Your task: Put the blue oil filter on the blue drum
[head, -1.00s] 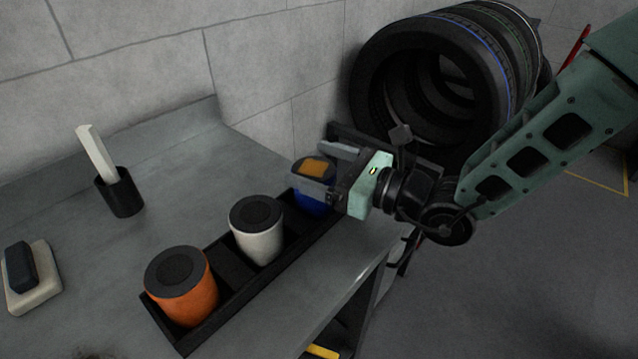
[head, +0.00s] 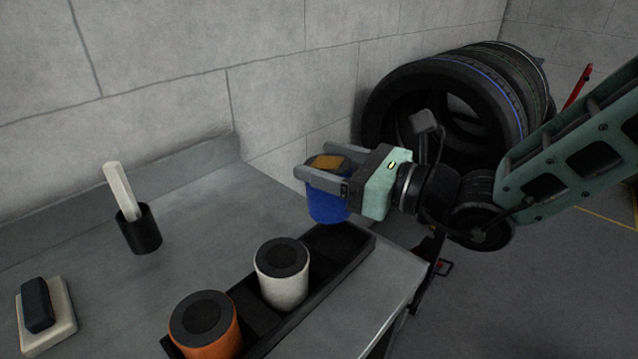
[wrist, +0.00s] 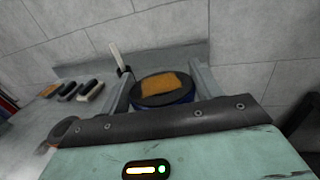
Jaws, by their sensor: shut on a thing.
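The blue oil filter (head: 328,204) is a blue can with a dark top and an orange-brown patch on it. My gripper (head: 322,178) is shut on it, one finger on each side near its top. The filter is upright and held above the far end of the black tray (head: 345,252). In the wrist view the filter's dark top (wrist: 150,92) and patch show between the fingers of my gripper (wrist: 165,85). I do not see a blue drum in these frames.
A white filter (head: 282,272) and an orange filter (head: 205,325) stand in the tray on the grey bench (head: 185,225). A black cup (head: 139,230) with a white stick and a pale block (head: 60,315) are at left. Tyres (head: 450,100) stand behind my gripper.

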